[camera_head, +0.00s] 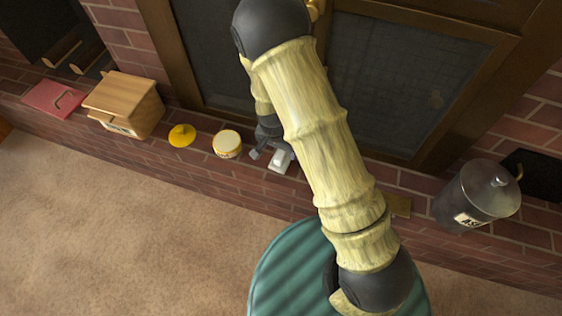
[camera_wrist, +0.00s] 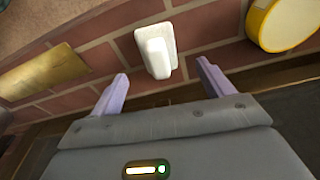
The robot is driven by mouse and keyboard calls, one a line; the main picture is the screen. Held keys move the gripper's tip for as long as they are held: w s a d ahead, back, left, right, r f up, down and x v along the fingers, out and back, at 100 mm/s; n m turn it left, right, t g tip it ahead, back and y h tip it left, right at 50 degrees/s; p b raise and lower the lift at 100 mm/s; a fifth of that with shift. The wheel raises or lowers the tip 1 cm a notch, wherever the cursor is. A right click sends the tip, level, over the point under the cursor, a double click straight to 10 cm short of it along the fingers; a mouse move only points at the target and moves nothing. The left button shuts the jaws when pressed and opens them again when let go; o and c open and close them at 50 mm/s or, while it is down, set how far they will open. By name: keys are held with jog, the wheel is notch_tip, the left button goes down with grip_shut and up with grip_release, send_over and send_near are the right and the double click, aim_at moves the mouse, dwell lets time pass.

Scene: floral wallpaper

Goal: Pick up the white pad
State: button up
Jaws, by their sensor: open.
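The white pad (camera_wrist: 157,52) is a small white block with a raised part, lying on the brick ledge. In the wrist view it sits ahead of my gripper (camera_wrist: 161,86), roughly centred between the two fingers and just beyond the tips. My gripper is open and empty. In the head view the white pad (camera_head: 281,161) shows beside my gripper (camera_head: 266,154), partly covered by my arm.
A round yellow-rimmed container (camera_head: 227,144) and a yellow lidded item (camera_head: 182,135) sit left on the brick ledge (camera_head: 305,190). A wooden box (camera_head: 125,103) is farther left. A grey ash can (camera_head: 477,195) stands right. A dark framed screen (camera_head: 405,85) rises behind.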

aim_at(281, 154)
jog(key=shift+w+f, duration=0.15)
jog(key=shift+f, duration=0.9)
jog(key=f+b, duration=0.2)
jog(key=f, duration=0.1)
jog(key=w+d+f+b, duration=0.1)
jog(key=f, duration=0.1)
jog(key=shift+f+b, duration=0.1)
jog(key=shift+b, duration=0.2)
jog(key=c, duration=1.1)
